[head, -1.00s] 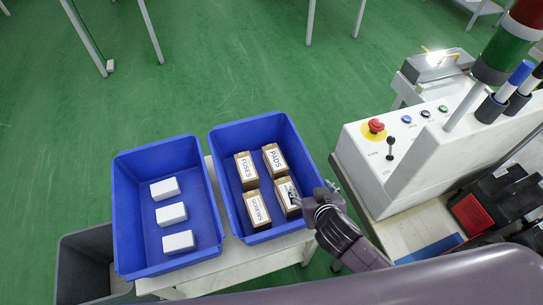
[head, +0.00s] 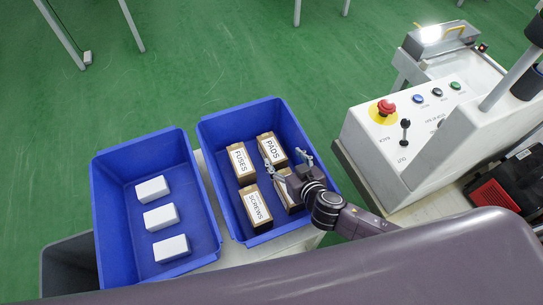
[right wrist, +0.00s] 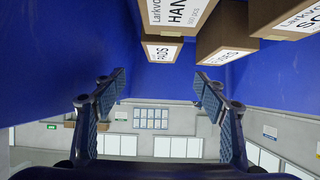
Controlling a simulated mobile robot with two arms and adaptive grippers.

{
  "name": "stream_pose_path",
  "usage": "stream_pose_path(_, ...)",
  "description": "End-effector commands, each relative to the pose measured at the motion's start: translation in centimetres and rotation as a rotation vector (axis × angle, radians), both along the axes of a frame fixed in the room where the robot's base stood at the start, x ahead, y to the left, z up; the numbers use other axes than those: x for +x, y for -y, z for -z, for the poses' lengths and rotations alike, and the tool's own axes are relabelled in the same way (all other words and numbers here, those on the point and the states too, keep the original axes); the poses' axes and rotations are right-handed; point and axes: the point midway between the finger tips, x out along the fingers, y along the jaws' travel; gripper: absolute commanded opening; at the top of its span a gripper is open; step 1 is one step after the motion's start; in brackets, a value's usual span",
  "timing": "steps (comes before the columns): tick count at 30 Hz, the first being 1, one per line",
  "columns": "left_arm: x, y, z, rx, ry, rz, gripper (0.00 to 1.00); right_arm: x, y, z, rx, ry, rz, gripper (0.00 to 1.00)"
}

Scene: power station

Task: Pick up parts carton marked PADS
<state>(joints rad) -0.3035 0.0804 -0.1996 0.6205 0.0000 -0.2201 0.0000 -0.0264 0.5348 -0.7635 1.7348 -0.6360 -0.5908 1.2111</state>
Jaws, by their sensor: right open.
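The PADS carton (head: 271,147) stands in the far right part of the right blue bin (head: 208,136), a brown box with a white label on top. It also shows in the right wrist view (right wrist: 162,51), upside down near the top middle. My right gripper (head: 287,164) is open and empty, over the bin just in front of the PADS carton, apart from it as far as I can tell. Its two fingers (right wrist: 158,88) show spread in the right wrist view. My left gripper is not in view.
The FUSES carton (head: 239,160) stands left of PADS, the SCREWS carton (head: 257,207) nearer. A carton labelled HAN... (right wrist: 178,14) is partly hidden under my right gripper. The left bin (head: 112,215) holds three white boxes. A control console (head: 380,140) stands at right.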

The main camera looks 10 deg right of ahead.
Motion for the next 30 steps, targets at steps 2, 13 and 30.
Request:
stream_pose_path(2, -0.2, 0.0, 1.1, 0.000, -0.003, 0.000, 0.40, 0.0, 0.0, 1.1, 0.000, 0.000, 0.001, 0.66)
stream_pose_path(13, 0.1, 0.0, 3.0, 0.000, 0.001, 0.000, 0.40, 1.5, -0.3, 2.9, 0.000, 0.001, 0.001, 0.66)
stream_pose_path(30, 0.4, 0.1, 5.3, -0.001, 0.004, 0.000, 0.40, 6.7, -1.6, 5.3, 0.000, 0.000, 0.001, 0.66)
